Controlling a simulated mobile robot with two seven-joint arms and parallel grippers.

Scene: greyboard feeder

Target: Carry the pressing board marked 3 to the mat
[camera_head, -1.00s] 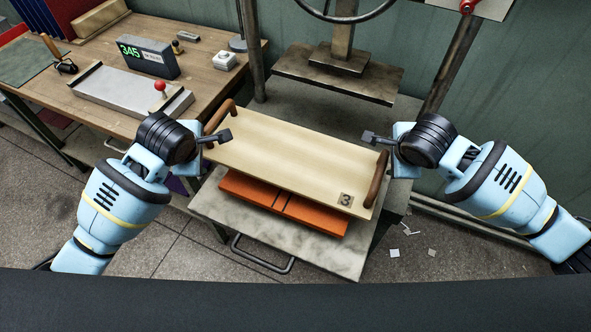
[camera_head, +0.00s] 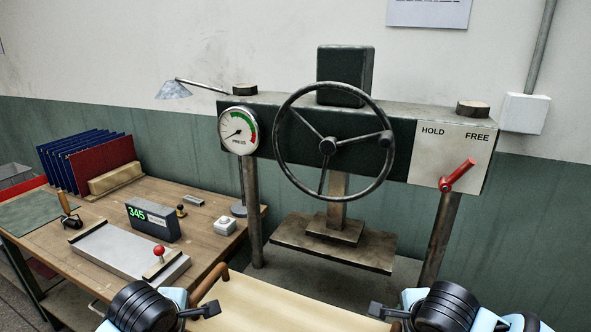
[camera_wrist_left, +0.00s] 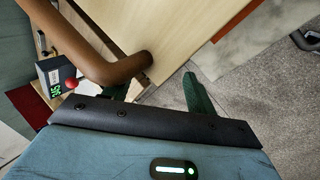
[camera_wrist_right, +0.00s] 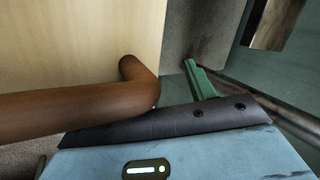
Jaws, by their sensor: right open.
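The pale pressing board (camera_head: 285,305) shows only its far part at the bottom of the head view; its number is out of view now. Its left brown handle (camera_head: 209,283) also shows in the left wrist view (camera_wrist_left: 88,50). Its right handle (camera_wrist_right: 75,108) crosses the right wrist view. My left gripper (camera_wrist_left: 158,92) is open, its fingers apart close to the left handle. My right gripper (camera_head: 378,310) is open at the right handle, which hides one finger in the right wrist view. A green mat (camera_head: 35,213) lies on the bench's far left.
The press plate (camera_head: 285,237) hangs behind the board, between posts (camera_head: 252,215) and (camera_head: 438,240), below a handwheel (camera_head: 284,165). A red lever (camera_head: 458,175) is at right. The wooden bench (camera_head: 210,238) holds a display box (camera_head: 152,220), a metal plate (camera_head: 118,252) and upright folders.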

